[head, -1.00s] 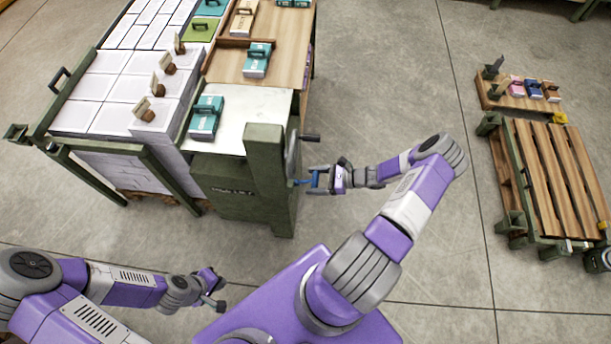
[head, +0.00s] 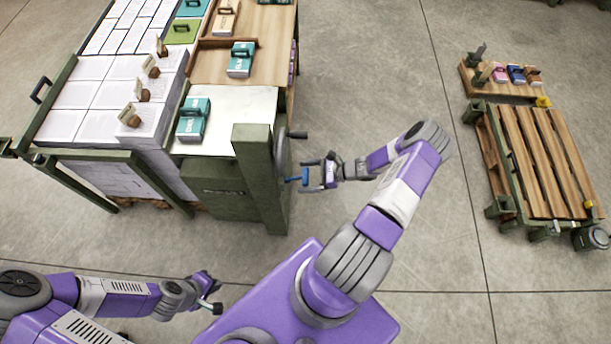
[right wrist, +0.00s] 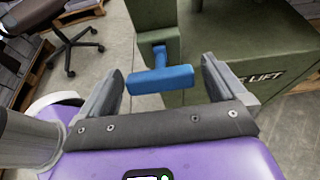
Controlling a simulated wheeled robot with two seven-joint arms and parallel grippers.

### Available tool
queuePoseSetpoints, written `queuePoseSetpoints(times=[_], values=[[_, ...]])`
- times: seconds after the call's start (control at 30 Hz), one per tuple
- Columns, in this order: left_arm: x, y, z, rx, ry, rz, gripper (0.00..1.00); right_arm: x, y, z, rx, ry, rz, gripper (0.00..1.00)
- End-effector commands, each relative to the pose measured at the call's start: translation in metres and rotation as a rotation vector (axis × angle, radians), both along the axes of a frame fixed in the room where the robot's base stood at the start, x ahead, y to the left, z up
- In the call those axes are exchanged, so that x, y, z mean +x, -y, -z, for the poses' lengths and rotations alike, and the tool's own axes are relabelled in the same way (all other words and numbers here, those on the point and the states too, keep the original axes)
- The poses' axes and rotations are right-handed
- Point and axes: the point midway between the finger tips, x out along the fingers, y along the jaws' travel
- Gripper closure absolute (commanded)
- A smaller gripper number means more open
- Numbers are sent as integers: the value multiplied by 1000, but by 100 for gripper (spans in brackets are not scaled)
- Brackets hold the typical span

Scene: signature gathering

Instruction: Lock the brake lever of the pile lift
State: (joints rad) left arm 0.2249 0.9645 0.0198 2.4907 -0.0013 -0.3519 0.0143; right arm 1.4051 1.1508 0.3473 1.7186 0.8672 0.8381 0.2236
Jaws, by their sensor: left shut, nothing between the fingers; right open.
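The brake lever is a blue T-shaped handle (right wrist: 160,79) on the side of the green pile lift (right wrist: 250,55), whose panel reads "LIFT". In the head view the blue lever (head: 298,178) sticks out to the right from the lift's green post (head: 258,180). My right gripper (head: 311,175) is open at the lever. In the right wrist view the blue bar lies between the open fingers of the right gripper (right wrist: 167,88), with gaps at both sides. My left gripper (head: 214,294) is shut and empty, low at the left, away from the lift.
A crank wheel with a dark handle (head: 298,134) sits on the post above the lever. A wooden pallet cart (head: 545,160) stands at the right. Clear floor lies between (head: 390,70).

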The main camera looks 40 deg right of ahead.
Motion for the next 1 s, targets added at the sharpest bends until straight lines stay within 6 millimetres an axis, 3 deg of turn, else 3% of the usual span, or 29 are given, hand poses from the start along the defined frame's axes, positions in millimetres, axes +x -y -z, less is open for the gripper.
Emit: queuePoseSetpoints(times=[0.4, 1.0], values=[[0, 0, -7, 0, 0, 0, 100, -42, 42, -23, -3, 0, 2, 2], [0, 0, -7, 0, 0, 0, 100, -47, 46, -26, -1, -1, 0, 2]])
